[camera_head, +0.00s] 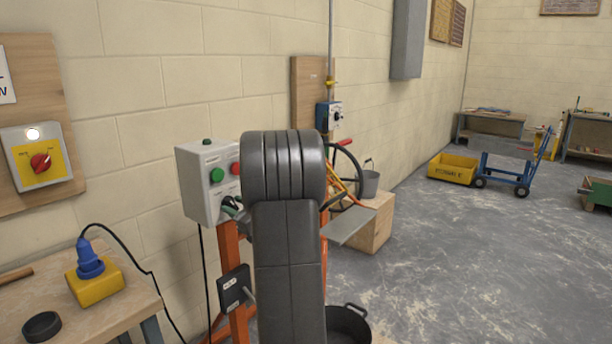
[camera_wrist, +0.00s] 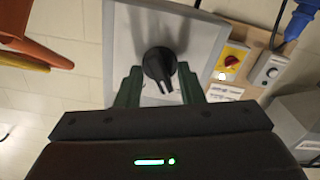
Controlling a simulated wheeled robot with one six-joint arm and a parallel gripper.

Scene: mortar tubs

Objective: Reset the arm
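My gripper (camera_wrist: 160,82) shows in the wrist view as two dark green fingers, spread apart with a gap between them. A black rotary knob (camera_wrist: 160,66) on a light grey panel (camera_wrist: 125,35) appears between and beyond the fingertips. I cannot tell whether the fingers touch the knob; no grip on it shows.
A grey control box (camera_head: 203,185) with green and red buttons stands on an orange frame left of my arm. A workbench (camera_head: 85,318) with a blue plug in a yellow block (camera_head: 97,285) is at lower left. A black bucket (camera_head: 347,325) is close by.

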